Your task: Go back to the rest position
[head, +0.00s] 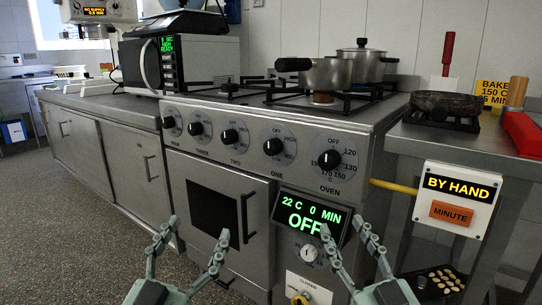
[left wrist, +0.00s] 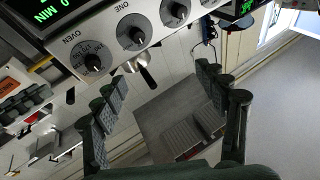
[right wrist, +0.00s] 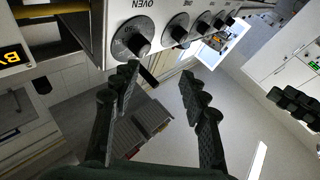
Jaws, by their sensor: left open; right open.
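My left gripper (head: 186,246) is open and empty in front of the oven door at the lower middle of the head view. Its spread fingers also show in the left wrist view (left wrist: 165,95). My right gripper (head: 350,246) is open and empty in front of the oven's lit display (head: 308,213). Its spread fingers also show in the right wrist view (right wrist: 158,88), with the oven knob (right wrist: 132,38) behind them. In the head view both grippers appear apart from the stove front and at about the same height.
The stove (head: 235,150) with knobs and an oven door handle (head: 247,218) stands directly ahead. Pots (head: 361,64) stand on its burners. A pan (head: 445,104) sits on the right side table. A "BY HAND" box (head: 459,190) juts out at right. Open floor (head: 70,225) lies at left.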

